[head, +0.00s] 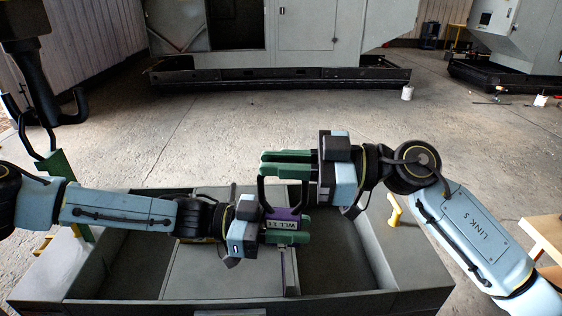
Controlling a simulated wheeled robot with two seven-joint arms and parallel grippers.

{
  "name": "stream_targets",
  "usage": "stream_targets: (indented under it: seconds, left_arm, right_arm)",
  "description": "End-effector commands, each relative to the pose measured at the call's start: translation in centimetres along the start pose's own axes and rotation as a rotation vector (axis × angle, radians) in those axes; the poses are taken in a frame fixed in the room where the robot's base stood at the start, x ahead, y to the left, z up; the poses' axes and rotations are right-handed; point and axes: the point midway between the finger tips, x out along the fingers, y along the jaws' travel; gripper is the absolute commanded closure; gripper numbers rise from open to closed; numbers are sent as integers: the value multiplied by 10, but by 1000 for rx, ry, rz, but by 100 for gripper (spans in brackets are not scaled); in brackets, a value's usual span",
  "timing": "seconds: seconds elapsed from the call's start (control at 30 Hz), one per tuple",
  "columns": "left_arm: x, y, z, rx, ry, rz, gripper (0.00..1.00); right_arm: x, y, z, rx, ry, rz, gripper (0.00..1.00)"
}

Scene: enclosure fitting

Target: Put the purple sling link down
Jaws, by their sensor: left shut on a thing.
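The purple sling link (283,214) has a pale label reading WLL and two black prongs rising from its sides. My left gripper (288,231) is shut on it from the left, with green fingers around its lower part. The link is held over the grey compartmented box (215,290), apart from its floor as far as I can see. My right gripper (284,165) comes from the right, with its green fingers just above the link at the tops of the prongs. Whether its fingers are parted or touch the prongs is unclear.
A black hook (40,112) hangs at the left, near a green piece (56,163). A yellow handle (394,209) stands on the box's right rim. A wooden surface (544,235) is at the right edge. Grey machine enclosures (306,30) stand behind open concrete floor.

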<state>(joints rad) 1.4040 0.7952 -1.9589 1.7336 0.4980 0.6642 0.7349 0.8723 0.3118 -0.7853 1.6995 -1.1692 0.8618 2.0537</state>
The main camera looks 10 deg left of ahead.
Motion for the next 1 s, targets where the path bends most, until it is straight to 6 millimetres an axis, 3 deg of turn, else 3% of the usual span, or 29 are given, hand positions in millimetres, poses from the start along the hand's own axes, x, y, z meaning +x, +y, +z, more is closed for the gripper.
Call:
stream_targets:
  seconds: [0.13,0.17,0.33,0.67,1.0]
  left_arm:
    - [0,1,-1,2,2,3,100]
    - [0,1,-1,2,2,3,72]
    - [0,1,0,1,1,3,50]
    - [-5,0,0,1,0,1,49]
    - [-70,-1,0,1,-1,-4,49]
  right_arm:
    - [0,0,0,0,0,1,100]
    - [0,0,-1,-1,1,1,100]
    - [0,1,-1,-2,1,2,100]
    - [0,1,-1,-3,1,2,100]
    - [-1,1,-1,-3,0,3,100]
